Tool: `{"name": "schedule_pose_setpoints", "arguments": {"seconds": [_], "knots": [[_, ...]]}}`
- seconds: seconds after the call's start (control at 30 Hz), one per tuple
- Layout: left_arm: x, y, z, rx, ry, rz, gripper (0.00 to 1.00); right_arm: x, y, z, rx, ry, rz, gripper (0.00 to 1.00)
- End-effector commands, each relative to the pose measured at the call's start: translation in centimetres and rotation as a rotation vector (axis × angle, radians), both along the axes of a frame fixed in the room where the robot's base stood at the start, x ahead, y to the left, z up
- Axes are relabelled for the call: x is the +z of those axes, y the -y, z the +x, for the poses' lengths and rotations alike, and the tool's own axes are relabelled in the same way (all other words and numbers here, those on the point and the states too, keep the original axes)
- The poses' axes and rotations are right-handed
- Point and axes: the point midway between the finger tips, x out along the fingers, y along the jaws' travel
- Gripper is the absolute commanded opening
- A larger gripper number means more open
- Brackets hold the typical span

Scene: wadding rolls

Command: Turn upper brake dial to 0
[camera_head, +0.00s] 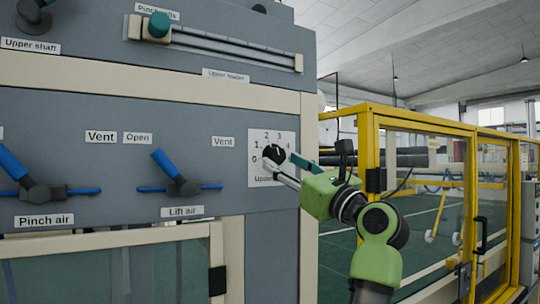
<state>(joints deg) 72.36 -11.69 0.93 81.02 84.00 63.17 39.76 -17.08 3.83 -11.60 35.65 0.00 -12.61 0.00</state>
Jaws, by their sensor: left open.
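The upper brake dial (273,154) is a black round knob on a white plate marked 0 to 4, on the grey panel's right part. The label under it begins "Upper"; the rest is hidden behind my gripper. A small pale mark shows on the knob, but I cannot tell exactly which number it points to.
Blue-handled Pinch air (36,186) and Lift air (178,182) valves stick out left of the dial. A teal slider knob (159,25) is above. A yellow-framed glass fence (372,150) stands behind my arm at the right.

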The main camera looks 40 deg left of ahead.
Motion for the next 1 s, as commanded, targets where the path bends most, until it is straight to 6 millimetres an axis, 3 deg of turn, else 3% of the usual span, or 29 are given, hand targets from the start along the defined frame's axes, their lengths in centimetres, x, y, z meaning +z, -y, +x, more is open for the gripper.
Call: {"name": "schedule_pose_setpoints", "arguments": {"seconds": [0.47,0.5,0.63,1.0], "knots": [[0.7,-0.3,0.3,-0.004,0.000,0.001,0.45,0.6,1.4,-0.1,0.002,-0.002,-0.016,0.40],[0.7,-0.3,0.3,-0.004,0.000,0.001,0.42,0.6,1.4,-0.2,0.002,-0.003,-0.016,0.40],[0.7,-0.3,0.3,-0.004,-0.001,0.001,0.08,0.6,1.4,-0.3,0.002,-0.005,-0.017,0.40],[0.6,-0.3,0.4,-0.006,0.025,-0.011,0.06,0.6,1.4,-0.4,0.001,-0.006,-0.017,0.40]]}}
